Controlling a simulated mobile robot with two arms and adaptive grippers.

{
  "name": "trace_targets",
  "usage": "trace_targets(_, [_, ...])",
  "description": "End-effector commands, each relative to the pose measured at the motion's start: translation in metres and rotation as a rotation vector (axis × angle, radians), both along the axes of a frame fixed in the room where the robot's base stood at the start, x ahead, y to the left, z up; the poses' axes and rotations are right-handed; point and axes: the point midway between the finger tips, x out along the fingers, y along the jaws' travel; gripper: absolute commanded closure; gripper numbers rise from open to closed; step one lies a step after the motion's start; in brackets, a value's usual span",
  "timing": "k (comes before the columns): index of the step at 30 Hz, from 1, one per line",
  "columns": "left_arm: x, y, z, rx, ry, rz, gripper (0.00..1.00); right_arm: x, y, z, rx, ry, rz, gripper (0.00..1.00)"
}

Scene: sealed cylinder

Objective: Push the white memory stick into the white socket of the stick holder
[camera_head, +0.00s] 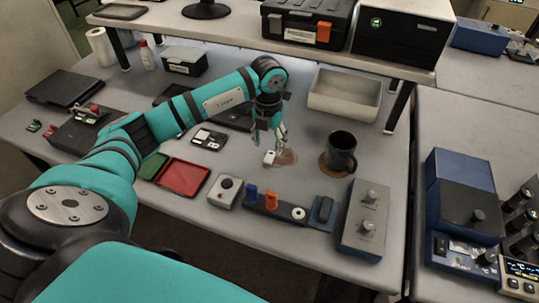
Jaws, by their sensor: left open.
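The small white memory stick (269,157) is at the tip of my left gripper (279,137), low over the table. I cannot tell whether it touches the fingers or lies on the table. The left gripper points down and is open. The dark stick holder (282,209) lies nearer the front edge. A blue stick (252,191) and an orange stick (271,200) stand up from it. Its round white socket (299,213) with a dark centre is right of the orange stick, with no stick in it. My right gripper is out of view.
A dark mug (341,150) stands on a brown coaster right of the gripper. A grey button box (225,190) and a grey two-knob box (364,219) flank the holder. A red tray (183,176) is at left, a beige bin (344,94) behind.

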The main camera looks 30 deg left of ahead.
Motion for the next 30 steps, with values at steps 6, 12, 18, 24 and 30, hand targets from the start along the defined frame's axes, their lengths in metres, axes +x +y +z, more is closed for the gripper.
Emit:
trace_targets(6, [0.000, 0.000, -0.002, 0.000, -0.002, 0.000, 0.48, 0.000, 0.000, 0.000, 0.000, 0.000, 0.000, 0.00])
trace_targets(12, [0.000, -0.001, -0.005, 0.000, 0.002, 0.000, 0.48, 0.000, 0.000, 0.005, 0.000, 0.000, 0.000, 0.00])
trace_targets(18, [0.000, -0.002, -0.034, -0.001, 0.003, 0.001, 0.48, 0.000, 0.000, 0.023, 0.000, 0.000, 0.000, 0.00])
trace_targets(24, [0.001, -0.002, -0.053, 0.000, 0.000, 0.000, 0.48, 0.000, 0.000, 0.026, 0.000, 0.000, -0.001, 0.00])
trace_targets(30, [0.001, -0.002, -0.054, 0.000, -0.001, -0.001, 0.48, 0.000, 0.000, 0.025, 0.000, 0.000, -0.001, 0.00])
